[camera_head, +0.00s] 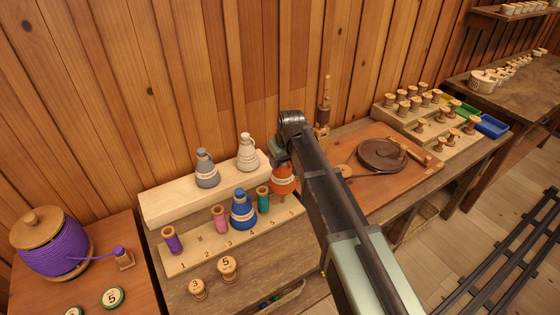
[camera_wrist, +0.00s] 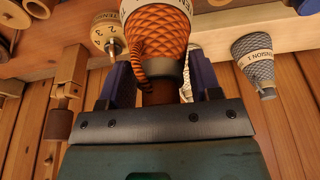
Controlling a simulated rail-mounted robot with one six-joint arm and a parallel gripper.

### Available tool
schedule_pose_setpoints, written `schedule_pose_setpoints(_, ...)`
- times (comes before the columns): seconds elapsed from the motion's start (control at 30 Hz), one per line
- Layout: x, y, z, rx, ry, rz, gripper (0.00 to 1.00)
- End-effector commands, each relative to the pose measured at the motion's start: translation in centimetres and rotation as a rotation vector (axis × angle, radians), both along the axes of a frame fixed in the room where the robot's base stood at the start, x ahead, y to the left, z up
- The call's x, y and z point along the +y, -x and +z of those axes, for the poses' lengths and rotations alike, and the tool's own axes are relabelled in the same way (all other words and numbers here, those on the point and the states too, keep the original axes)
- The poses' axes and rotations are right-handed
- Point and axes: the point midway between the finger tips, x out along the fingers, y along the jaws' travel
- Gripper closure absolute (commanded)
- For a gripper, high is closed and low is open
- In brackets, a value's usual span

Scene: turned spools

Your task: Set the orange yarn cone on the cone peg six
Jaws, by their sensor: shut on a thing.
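The orange yarn cone (camera_head: 284,184) has a pale label band and hangs or stands at the far right end of the numbered pale board (camera_head: 190,262), partly behind my arm. In the wrist view the orange cone (camera_wrist: 158,42) lies between the two dark blue fingers of my gripper (camera_wrist: 162,82), which is shut on its brown narrow end. Cone peg six is hidden behind the cone and my arm, and I cannot tell whether the cone's base touches the board.
Grey (camera_head: 207,172) and cream (camera_head: 247,155) cones stand on a raised block behind. A turntable (camera_head: 381,154) is to the right.

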Motion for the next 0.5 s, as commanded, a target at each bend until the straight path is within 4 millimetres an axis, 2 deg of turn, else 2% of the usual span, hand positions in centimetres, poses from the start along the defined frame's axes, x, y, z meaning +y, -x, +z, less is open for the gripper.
schedule_pose_setpoints(0.27, 0.0, 0.0, -0.9, 0.0, 0.0, 0.0, 0.97)
schedule_pose_setpoints(0.5, 0.0, 0.0, -4.0, 0.0, 0.0, 0.0, 0.97)
